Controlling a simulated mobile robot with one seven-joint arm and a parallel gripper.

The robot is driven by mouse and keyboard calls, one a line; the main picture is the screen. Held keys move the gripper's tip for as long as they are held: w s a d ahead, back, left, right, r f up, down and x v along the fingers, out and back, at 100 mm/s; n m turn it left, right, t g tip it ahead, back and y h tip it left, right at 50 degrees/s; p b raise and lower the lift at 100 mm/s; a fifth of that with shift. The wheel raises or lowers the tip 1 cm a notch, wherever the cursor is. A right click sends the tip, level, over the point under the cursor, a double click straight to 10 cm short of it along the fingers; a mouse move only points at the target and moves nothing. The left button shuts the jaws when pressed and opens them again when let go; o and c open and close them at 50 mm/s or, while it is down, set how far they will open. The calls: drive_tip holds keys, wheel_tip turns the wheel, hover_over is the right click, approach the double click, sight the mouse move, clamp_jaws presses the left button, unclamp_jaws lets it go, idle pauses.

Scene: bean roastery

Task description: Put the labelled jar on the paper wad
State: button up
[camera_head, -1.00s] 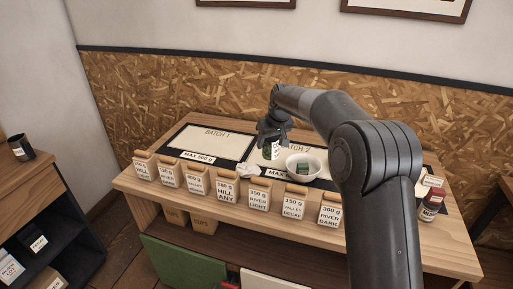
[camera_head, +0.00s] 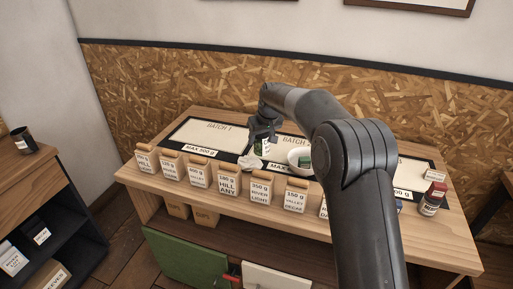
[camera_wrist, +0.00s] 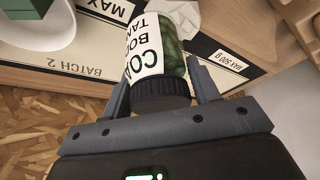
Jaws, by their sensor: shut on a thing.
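The labelled jar (camera_head: 266,147) has green contents, a white label with black print and a dark lid. It also shows large in the wrist view (camera_wrist: 152,48). My gripper (camera_head: 261,138) is shut on it, with the fingers on both sides of the lid end in the wrist view (camera_wrist: 165,92). The paper wad (camera_head: 250,162) is white and crumpled, on the table just below and left of the jar in the head view. In the wrist view the wad (camera_wrist: 200,20) is partly hidden behind the jar. I cannot tell whether jar and wad touch.
A white bowl (camera_head: 294,157) with a green block stands right of the jar. Several labelled bags, such as the River Light one (camera_head: 260,191), line the front edge. The Batch 1 mat (camera_head: 208,135) is clear.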

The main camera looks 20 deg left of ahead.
sight(256, 147)
drive_tip(key=shift+a+f, duration=0.45)
drive_tip(key=shift+a, duration=0.4)
drive_tip(key=shift+f, duration=2)
drive_tip(key=shift+f, duration=0.1)
drive_tip(key=o, duration=1.2)
